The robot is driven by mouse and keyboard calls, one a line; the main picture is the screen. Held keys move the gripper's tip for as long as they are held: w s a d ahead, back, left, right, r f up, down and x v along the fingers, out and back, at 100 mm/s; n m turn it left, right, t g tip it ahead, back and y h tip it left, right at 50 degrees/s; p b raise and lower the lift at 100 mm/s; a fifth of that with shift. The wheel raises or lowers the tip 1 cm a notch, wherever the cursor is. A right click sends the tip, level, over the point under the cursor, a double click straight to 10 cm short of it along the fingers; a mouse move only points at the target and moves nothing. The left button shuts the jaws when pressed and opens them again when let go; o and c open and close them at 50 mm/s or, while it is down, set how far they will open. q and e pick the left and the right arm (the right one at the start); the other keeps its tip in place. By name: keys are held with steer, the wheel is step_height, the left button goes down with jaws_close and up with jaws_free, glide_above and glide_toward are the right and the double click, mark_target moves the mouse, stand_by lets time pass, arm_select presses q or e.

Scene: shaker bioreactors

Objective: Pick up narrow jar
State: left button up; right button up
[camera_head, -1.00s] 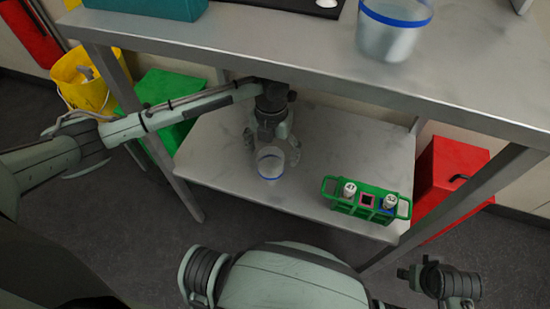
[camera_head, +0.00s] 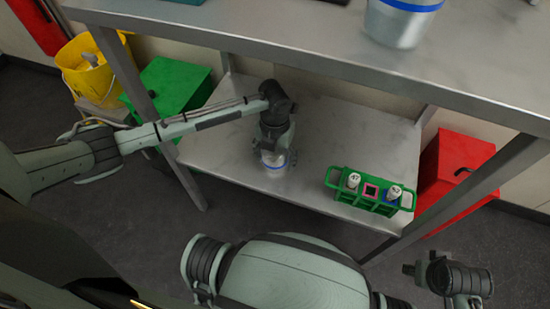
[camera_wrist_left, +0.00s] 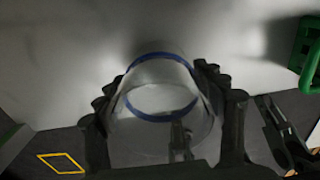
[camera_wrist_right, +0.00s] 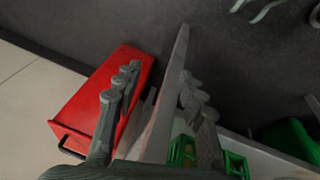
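The narrow jar (camera_head: 273,166) is a clear vessel with a blue ring. It stands upright on the lower shelf (camera_head: 320,150) near its front edge, partly hidden by my left gripper (camera_head: 275,145). In the left wrist view the jar (camera_wrist_left: 162,105) lies between the two dark fingers of my left gripper (camera_wrist_left: 160,85), one on each side. These fingers are spread about the jar's width; I cannot tell whether they touch it. My right gripper (camera_wrist_right: 158,92) has its fingers apart with nothing held, near the table leg.
A green rack (camera_head: 340,188) with white-capped vials stands to the right on the lower shelf. The upper tabletop (camera_head: 270,25) overhangs it and carries a larger blue-banded jar (camera_head: 400,25). A red box (camera_head: 450,170), green box (camera_head: 170,95) and yellow bucket (camera_head: 85,70) stand around.

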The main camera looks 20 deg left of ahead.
arm_select(q)
steer(key=c, duration=0.8)
steer(key=shift+o, duration=0.2)
